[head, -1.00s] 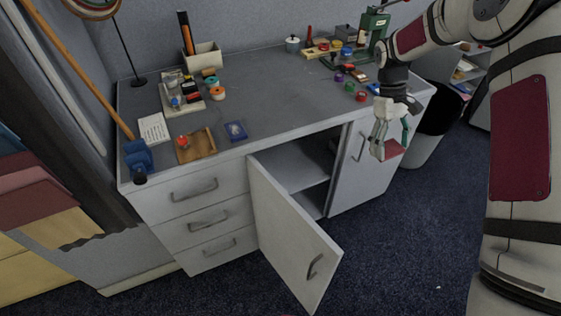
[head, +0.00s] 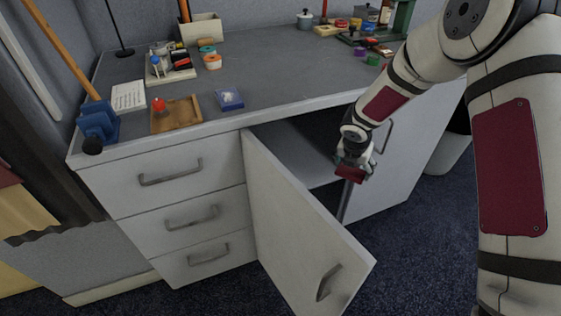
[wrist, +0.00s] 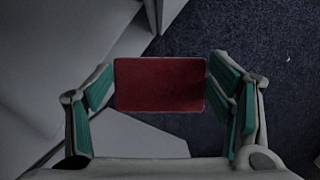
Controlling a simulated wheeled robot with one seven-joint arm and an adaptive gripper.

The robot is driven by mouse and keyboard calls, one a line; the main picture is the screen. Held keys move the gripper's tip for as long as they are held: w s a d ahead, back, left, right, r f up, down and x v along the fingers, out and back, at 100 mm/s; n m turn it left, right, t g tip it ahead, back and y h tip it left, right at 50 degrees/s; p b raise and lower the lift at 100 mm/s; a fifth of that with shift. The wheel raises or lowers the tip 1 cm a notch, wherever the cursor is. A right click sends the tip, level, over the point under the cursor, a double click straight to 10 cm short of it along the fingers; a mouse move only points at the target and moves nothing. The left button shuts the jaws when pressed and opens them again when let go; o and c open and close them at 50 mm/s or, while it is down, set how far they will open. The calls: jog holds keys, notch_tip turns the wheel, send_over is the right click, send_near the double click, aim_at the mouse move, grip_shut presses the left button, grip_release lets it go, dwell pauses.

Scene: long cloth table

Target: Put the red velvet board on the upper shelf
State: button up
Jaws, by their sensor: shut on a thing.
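The red velvet board (head: 350,174) is a small dark red rectangle held by my gripper (head: 354,166). In the wrist view the board (wrist: 160,85) spans the gap between the teal-padded fingers, which are shut on its two sides. The upper shelf (head: 285,150) is the grey surface inside the open cabinet under the tabletop. My gripper is at the right side of the cabinet opening; how far it is from the shelf's front edge is unclear. My arm hides part of the opening.
The open cabinet door (head: 300,230) swings out towards me, below and left of my gripper. A closed door (head: 395,160) is on the right, and drawers (head: 190,215) are on the left. The tabletop (head: 270,75) above carries several small items. The shelf's visible part looks clear.

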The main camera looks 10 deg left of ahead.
jog(key=s+a+f+n+y+b, duration=0.45)
jog(key=a+f+n+b, duration=0.25)
jog(key=a+f+n, duration=0.35)
jog(key=p, duration=0.2)
send_over(292, 172)
jog(key=s, duration=0.1)
jog(key=shift+s+d+f+g+h, duration=0.15)
jog(key=shift+d+f+g+h, duration=0.15)
jog(key=shift+d+f, duration=0.2)
jog(key=shift+f+b, duration=0.85)
jog(key=shift+f, duration=0.9)
jog(key=shift+f, duration=0.15)
jog(key=o, duration=1)
jog(key=shift+o, duration=0.7)
